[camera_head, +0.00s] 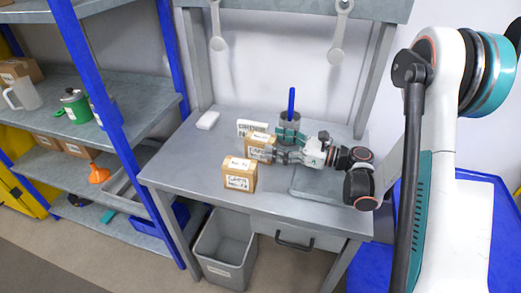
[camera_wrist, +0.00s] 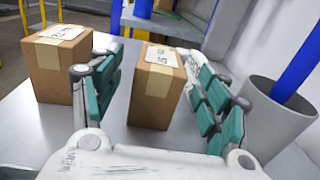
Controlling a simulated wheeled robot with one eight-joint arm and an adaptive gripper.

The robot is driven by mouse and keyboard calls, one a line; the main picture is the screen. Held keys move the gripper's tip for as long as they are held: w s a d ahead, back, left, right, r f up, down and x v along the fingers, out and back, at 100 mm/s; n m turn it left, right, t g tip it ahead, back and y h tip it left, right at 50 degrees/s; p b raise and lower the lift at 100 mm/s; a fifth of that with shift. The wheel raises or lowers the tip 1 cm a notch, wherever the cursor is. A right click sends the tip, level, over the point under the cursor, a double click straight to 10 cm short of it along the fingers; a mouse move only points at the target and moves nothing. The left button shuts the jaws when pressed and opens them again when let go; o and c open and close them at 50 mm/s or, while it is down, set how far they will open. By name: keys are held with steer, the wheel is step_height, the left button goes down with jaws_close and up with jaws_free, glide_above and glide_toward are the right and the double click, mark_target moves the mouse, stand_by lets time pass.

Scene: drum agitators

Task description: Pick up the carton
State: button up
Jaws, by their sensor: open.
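Two brown cartons with white labels and tan tape stand upright on the grey workbench (camera_head: 190,165). The rear carton (camera_head: 257,152) is at the bench's middle; in the wrist view this carton (camera_wrist: 155,92) shows between the fingers. The front carton (camera_head: 240,177) stands nearer the bench's front edge; it is at the left in the wrist view (camera_wrist: 60,65), outside the left finger. My gripper (camera_head: 282,156) reaches in from the right with its teal-padded fingers (camera_wrist: 155,80) open. The fingers are on either side of the rear carton; I cannot tell whether they touch it.
A grey pot (camera_head: 289,128) with a blue rod stands close behind my gripper; it also shows at right in the wrist view (camera_wrist: 280,115). A white sign (camera_head: 251,128) stands behind the cartons. A grey bin (camera_head: 226,250) is under the bench. The bench's left part is mostly clear.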

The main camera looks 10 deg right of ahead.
mark_target(261, 137)
steer(key=shift+r+b+x, duration=0.2)
steer(key=shift+b+x, duration=0.8)
steer(key=shift+x, duration=1.8)
steer(key=shift+w, duration=0.1)
steer(key=c, duration=1.3)
